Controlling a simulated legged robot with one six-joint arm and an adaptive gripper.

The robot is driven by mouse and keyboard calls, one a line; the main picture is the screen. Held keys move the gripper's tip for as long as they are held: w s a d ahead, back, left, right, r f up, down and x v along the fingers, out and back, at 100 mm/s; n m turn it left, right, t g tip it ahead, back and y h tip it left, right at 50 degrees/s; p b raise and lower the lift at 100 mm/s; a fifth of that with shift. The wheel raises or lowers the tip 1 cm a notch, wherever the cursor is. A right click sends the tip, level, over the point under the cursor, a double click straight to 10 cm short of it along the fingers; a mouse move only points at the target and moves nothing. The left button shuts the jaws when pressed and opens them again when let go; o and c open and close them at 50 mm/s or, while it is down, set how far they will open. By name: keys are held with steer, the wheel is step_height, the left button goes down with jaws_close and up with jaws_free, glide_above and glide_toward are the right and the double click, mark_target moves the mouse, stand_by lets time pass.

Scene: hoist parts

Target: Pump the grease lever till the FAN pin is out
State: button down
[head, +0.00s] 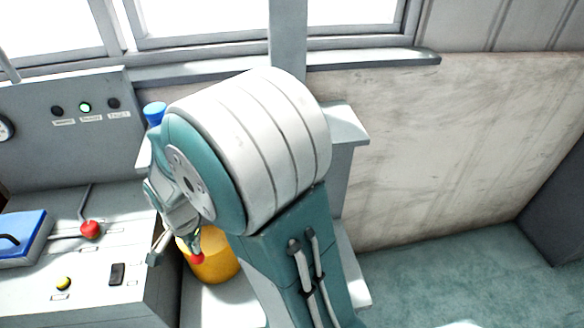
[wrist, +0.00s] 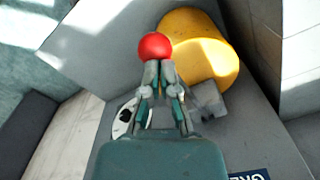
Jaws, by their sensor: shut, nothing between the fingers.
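A yellow cylinder (head: 212,262) stands on a grey ledge. A red ball knob (head: 197,259) is in front of it, and the knob also shows in the wrist view (wrist: 154,46). I take this knob as the end of the grease lever; its rod is hidden behind my fingers. My gripper (wrist: 158,66) is shut and empty, its fingertips right at the near side of the knob; I cannot tell if they touch it. In the head view my gripper (head: 194,240) is partly hidden by my arm. I cannot make out a FAN pin.
A grey console (head: 60,190) at the left carries a red-knobbed lever (head: 90,229), a blue box (head: 22,238), a yellow button (head: 64,283) and a black switch (head: 117,274). A panel above has a lit green lamp (head: 85,107). Open floor (head: 460,270) lies right.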

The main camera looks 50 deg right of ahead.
steer(key=shift+w+d+f, duration=0.15)
steer(key=shift+f, duration=1.9)
steer(key=shift+s+a+r, duration=0.1)
steer(key=shift+r, duration=1.4)
steer(key=shift+s+a+r, duration=0.1)
steer(key=shift+s+r, duration=0.05)
steer(key=shift+r, duration=1.35)
steer(key=shift+s+a+r, duration=0.1)
steer(key=shift+r, duration=1.4)
steer(key=shift+f, duration=0.15)
